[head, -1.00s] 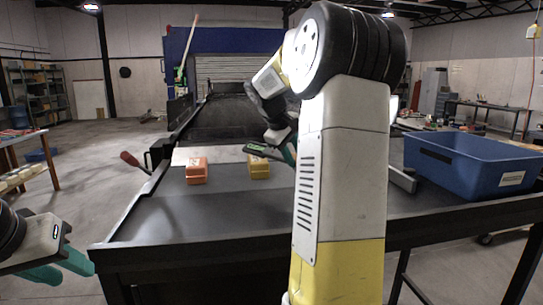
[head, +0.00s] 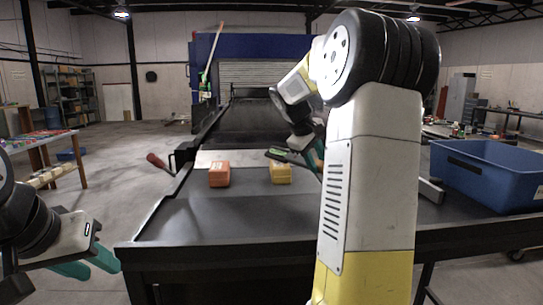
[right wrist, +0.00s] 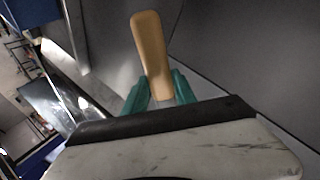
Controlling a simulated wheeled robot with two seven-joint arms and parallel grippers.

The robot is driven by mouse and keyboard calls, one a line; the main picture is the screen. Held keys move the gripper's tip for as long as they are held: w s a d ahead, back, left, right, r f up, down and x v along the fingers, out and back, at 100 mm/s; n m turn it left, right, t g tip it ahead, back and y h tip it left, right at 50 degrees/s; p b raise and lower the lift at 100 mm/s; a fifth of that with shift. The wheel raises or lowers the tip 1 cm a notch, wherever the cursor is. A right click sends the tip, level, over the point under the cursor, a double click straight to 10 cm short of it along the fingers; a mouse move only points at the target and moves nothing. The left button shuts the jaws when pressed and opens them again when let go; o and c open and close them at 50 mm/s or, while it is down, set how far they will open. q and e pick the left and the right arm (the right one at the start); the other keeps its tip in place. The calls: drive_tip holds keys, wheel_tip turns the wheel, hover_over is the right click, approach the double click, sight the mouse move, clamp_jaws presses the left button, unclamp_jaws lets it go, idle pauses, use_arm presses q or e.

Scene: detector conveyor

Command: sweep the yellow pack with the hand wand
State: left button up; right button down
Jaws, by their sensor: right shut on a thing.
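The yellow pack (head: 281,173) lies on the dark conveyor belt, right of an orange pack (head: 219,174). My right gripper (head: 314,157) is just beyond the yellow pack, shut on the hand wand (head: 279,153), a dark bar with a green patch. The wand reaches left across the yellow pack's upper edge in the head view; I cannot tell whether they touch. In the right wrist view, a tan round-ended bar (right wrist: 150,48) projects between the teal fingers of my right gripper (right wrist: 160,88). My left gripper (head: 95,262) is open and empty left of the conveyor.
A blue bin (head: 490,180) stands at the right. A pale plate (head: 228,158) lies across the belt behind the packs. A red handle (head: 156,160) sticks out at the conveyor's left side. The near belt is clear. My right arm hides part of the belt's right side.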

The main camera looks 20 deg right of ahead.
idle(0.7)
drive_tip(key=shift+r, duration=3.05)
